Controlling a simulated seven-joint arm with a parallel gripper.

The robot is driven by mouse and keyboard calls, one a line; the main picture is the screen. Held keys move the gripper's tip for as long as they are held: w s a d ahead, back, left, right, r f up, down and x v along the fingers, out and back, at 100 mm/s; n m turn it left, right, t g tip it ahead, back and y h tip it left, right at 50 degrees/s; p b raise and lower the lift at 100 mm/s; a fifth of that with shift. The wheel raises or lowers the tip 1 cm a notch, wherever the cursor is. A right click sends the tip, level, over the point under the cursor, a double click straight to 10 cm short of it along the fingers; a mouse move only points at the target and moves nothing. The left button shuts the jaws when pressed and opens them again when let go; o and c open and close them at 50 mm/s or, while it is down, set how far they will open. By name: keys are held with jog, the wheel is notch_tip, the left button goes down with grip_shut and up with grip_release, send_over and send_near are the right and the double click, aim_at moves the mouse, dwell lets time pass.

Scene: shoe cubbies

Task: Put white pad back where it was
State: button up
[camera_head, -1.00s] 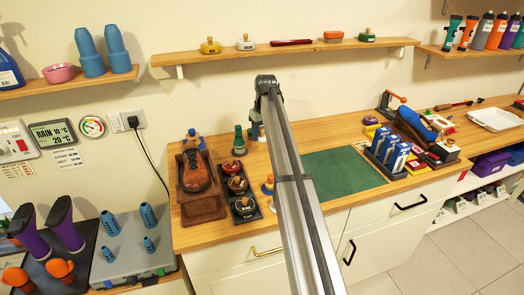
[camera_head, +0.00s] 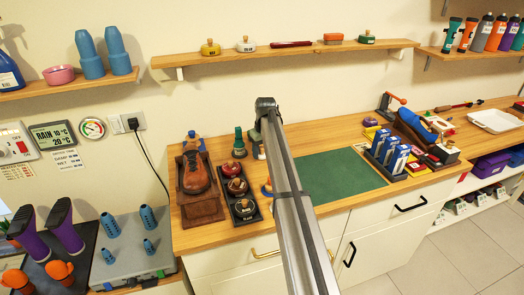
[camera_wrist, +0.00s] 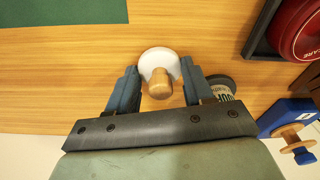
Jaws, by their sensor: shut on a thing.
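The white pad (camera_wrist: 142,62) is a round white disc with a wooden knob, seen in the wrist view. My gripper (camera_wrist: 160,82) is shut on it, with one dark finger on each side. The wood counter lies below it; I cannot tell whether the pad touches the counter. In the head view my arm hides most of the gripper and pad.
A green mat (camera_head: 335,178) lies right of my arm. A dark tray (camera_wrist: 262,45) with red tins and a small labelled jar (camera_wrist: 222,88) are close to my gripper. A brown shoe (camera_head: 194,172) stands at left. The wall shelf (camera_head: 290,50) is above.

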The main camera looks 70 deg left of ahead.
aim_at(264, 156)
jog(key=o, duration=1)
notch_tip(264, 156, up, 12)
jog(key=d, duration=0.1)
jog(key=shift+w+d, duration=0.15)
jog(key=shift+d, duration=0.05)
dwell(0.3)
